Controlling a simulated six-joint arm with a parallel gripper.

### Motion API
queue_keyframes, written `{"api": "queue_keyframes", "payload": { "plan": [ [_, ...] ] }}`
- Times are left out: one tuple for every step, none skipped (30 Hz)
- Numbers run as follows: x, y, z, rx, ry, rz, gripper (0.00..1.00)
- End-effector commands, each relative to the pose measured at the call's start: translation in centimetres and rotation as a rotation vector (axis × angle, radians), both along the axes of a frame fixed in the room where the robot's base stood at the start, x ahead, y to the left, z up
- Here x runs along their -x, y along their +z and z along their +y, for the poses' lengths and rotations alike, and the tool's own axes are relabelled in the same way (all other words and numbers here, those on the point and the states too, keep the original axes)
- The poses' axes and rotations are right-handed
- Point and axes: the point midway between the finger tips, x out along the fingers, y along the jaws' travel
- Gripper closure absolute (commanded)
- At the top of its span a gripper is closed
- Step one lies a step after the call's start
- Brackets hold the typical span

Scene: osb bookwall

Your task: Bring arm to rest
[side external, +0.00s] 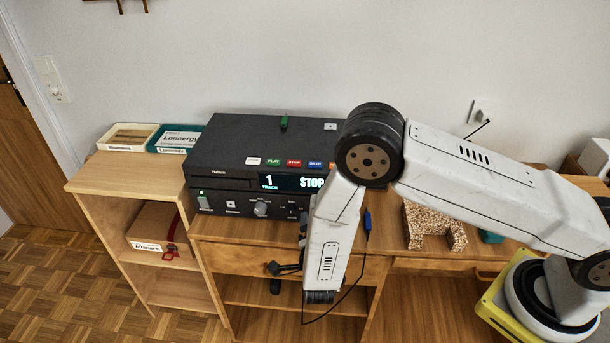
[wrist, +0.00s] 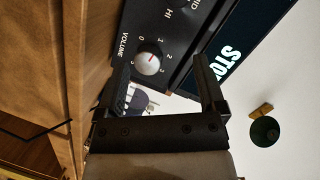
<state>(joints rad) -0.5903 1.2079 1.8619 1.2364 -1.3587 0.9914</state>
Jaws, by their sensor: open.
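My gripper (side external: 273,277) is at the end of my white arm, low in front of the wooden desk and below the front of the black player (side external: 250,140). Its two dark fingers are apart with nothing between them. In the wrist view my gripper (wrist: 163,68) points toward the player's front panel, where a white volume knob (wrist: 148,63) with a red mark shows beyond the fingers. The player's display (side external: 292,182) reads track 1 and STOP. The arm hides the right part of the player's front.
A wooden shelf (side external: 128,172) stands at left, with a cream tray (side external: 108,136) and a teal tray (side external: 153,140) on top and a brown box (side external: 160,228) inside. A speckled block (side external: 430,226) stands on the desk. A dark cable hangs beside my arm. The parquet floor at lower left is clear.

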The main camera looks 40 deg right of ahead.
Motion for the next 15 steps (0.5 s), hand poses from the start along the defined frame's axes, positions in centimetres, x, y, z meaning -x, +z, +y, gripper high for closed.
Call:
{"api": "queue_keyframes", "payload": {
  "plan": [
    [-0.8,0.8,-0.1,-0.016,0.025,0.04,0.11],
    [-1.2,1.1,-0.1,-0.023,0.046,0.067,0.11],
    [-1.6,1.5,-0.1,-0.031,0.074,0.105,0.11],
    [-2.0,1.8,0.0,-0.038,0.096,0.131,0.11],
    [-2.2,2.2,-0.1,-0.042,0.116,0.158,0.11],
    [-2.6,2.6,-0.1,-0.046,0.148,0.192,0.11],
    [-2.7,3.0,-0.1,-0.048,0.17,0.219,0.11],
    [-2.9,3.3,-0.1,-0.05,0.195,0.245,0.11],
    [-3.1,3.8,-0.1,-0.051,0.228,0.28,0.11],
    [-3.2,4.2,-0.1,-0.051,0.253,0.305,0.11],
    [-3.3,4.5,-0.1,-0.05,0.279,0.33,0.11],
    [-3.4,5.1,-0.2,-0.046,0.312,0.362,0.11],
    [-3.3,5.4,-0.3,-0.044,0.338,0.388,0.11],
    [-3.3,5.8,-0.3,-0.041,0.364,0.412,0.11],
    [-3.2,6.3,-0.4,-0.034,0.4,0.445,0.11]
  ]
}}
